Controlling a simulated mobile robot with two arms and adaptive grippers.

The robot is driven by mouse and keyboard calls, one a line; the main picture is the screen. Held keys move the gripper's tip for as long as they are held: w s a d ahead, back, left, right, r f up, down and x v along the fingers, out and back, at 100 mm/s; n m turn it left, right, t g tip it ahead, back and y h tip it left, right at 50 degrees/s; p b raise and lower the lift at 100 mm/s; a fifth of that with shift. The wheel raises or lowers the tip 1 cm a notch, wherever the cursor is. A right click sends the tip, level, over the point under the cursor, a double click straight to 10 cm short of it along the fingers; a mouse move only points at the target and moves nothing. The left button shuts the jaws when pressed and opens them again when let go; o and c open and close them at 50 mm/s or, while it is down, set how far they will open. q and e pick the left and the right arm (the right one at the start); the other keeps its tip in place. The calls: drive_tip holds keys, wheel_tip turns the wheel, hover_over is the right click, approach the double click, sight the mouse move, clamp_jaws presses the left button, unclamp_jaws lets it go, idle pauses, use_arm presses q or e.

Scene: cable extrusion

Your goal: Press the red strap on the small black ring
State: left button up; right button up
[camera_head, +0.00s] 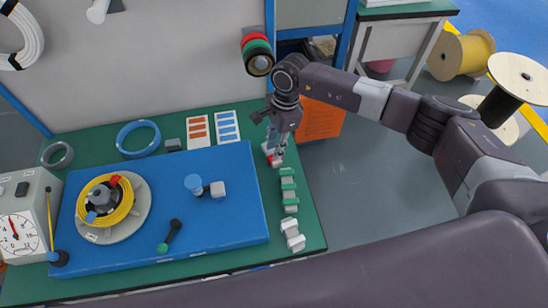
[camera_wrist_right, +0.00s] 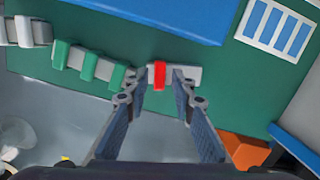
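A black ring-like piece (camera_head: 101,197) sits inside a yellow cable coil (camera_head: 123,206) on a round grey disc on the blue board. It carries a small red piece (camera_head: 114,180) and a blue one; whether the red piece is a strap is too small to tell. My right gripper (camera_head: 276,150) is far to its right, pointing down at the green bench. In the wrist view the right gripper (camera_wrist_right: 163,82) is open, its fingertips at a white block (camera_wrist_right: 188,75) with a red band (camera_wrist_right: 159,75). The band lies between the fingertips; contact is unclear. My left gripper is out of view.
Black, green and red tape rolls (camera_head: 258,55) hang above. An orange box (camera_head: 320,120) is behind.

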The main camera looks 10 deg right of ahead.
drive_tip(key=shift+f+b, duration=1.4)
drive_tip(key=shift+r, duration=0.15)
drive_tip(key=shift+c, duration=0.4)
clamp_jaws()
wheel_tip(320, 180, up, 8)
drive_tip(key=p, duration=0.3)
drive_tip(key=shift+p, duration=0.3)
